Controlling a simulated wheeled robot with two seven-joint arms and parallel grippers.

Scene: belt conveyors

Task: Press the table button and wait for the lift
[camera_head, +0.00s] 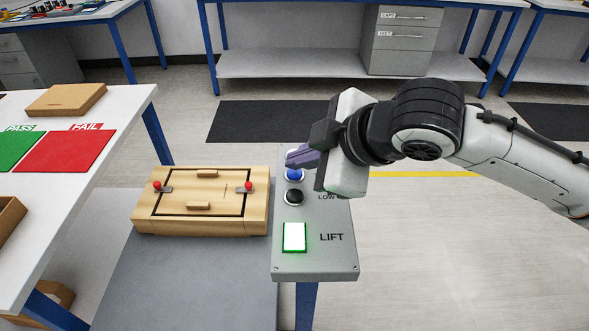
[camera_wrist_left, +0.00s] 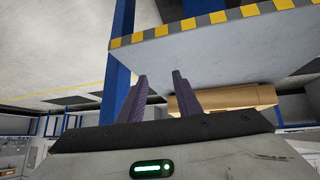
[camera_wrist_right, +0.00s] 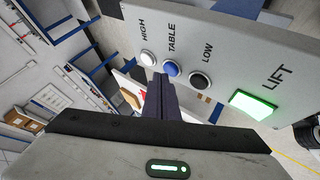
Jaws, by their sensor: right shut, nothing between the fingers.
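The grey button panel (camera_head: 315,262) carries HIGH, TABLE and LOW buttons in a row and a green-lit LIFT light (camera_head: 294,237). The TABLE button is blue (camera_wrist_right: 170,69) and the LOW button (camera_wrist_right: 200,80) is black. My right gripper (camera_head: 292,158) is shut and empty. Its fingertips are at the blue button; contact cannot be told for certain. The lift platform (camera_head: 180,285) is grey and bears a wooden box. My left gripper (camera_wrist_left: 160,80) shows only in the left wrist view, with its fingers apart and nothing between them.
The wooden box (camera_head: 225,225) with red-knobbed latches sits left of the panel. A white table (camera_head: 75,195) with green PASS and red FAIL mats (camera_head: 68,150) stands at the left. Floor to the right of the panel is clear.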

